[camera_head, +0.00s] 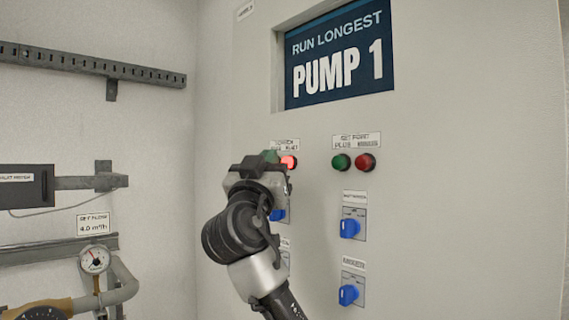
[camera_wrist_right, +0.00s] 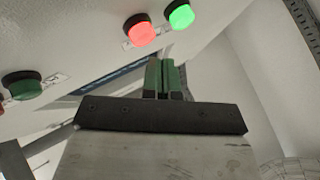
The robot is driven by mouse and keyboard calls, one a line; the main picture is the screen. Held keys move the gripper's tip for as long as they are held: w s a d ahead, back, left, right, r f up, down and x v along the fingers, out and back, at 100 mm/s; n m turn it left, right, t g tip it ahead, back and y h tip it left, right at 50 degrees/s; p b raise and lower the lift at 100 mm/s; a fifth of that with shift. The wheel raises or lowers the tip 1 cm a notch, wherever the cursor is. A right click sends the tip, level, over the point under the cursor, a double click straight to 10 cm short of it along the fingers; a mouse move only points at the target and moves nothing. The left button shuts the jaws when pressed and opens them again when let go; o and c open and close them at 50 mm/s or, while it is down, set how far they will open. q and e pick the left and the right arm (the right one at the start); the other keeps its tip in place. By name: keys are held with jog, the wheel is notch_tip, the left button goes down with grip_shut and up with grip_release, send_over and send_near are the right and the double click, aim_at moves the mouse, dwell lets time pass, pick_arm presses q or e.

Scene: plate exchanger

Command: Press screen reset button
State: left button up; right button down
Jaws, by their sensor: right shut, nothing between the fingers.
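A small label marked as the screen label (camera_head: 285,143) is on the panel, with a lit red button (camera_head: 289,161) under it at right. In the right wrist view the red button (camera_wrist_right: 142,32) and a lit green button (camera_wrist_right: 180,15) show side by side, upside down. My right gripper (camera_wrist_right: 165,65) is shut and empty, its green fingers together. Its tips point at the panel near this pair, and I cannot tell whether they touch it. In the head view the gripper covers most of the green button. My left gripper is not in view.
The screen (camera_head: 339,58) above reads "RUN LONGEST PUMP 1". The set point buttons, green (camera_head: 341,162) and red (camera_head: 365,162), are to the right. Blue knobs (camera_head: 349,228) sit below. A gauge (camera_head: 94,260) and pipes are at lower left. The panel's right side is bare.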

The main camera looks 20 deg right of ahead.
jog(key=shift+d, duration=0.15)
jog(key=shift+w+d+b, duration=0.15)
jog(key=shift+d+b, duration=0.1)
jog(key=shift+b, duration=0.05)
jog(key=shift+w+d, duration=0.15)
jog(key=shift+d, duration=0.25)
dwell(1.0)
dwell(0.3)
jog(key=shift+s+a+b, duration=0.3)
jog(key=shift+a+b, duration=0.2)
jog(key=shift+a, duration=0.25)
